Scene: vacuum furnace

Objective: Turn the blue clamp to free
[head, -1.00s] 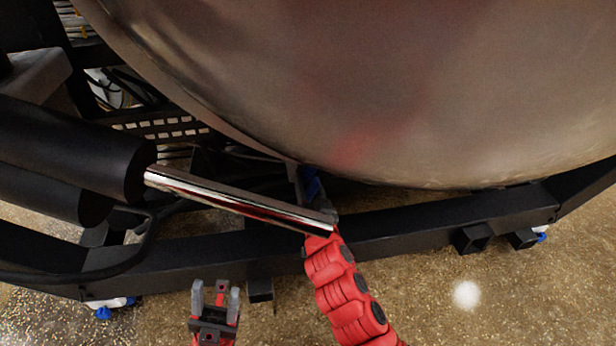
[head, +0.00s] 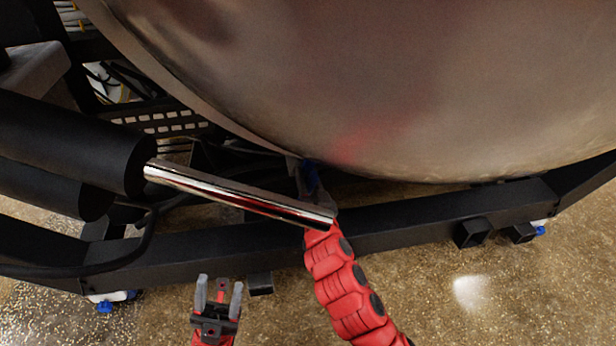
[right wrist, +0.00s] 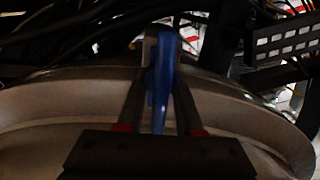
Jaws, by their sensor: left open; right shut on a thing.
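In the head view the shiny rod and my red right arm partly hide that gripper. My left gripper (head: 219,287) is open and empty, low in the head view, over the floor in front of the black frame and apart from the clamp.
A shiny metal rod (head: 235,194) runs from a black cylinder (head: 75,145) across the front of my right gripper. A black frame beam (head: 430,215) passes below the vessel. Cables and a slotted rail (head: 170,122) lie at left. The speckled floor (head: 520,290) at lower right is clear.

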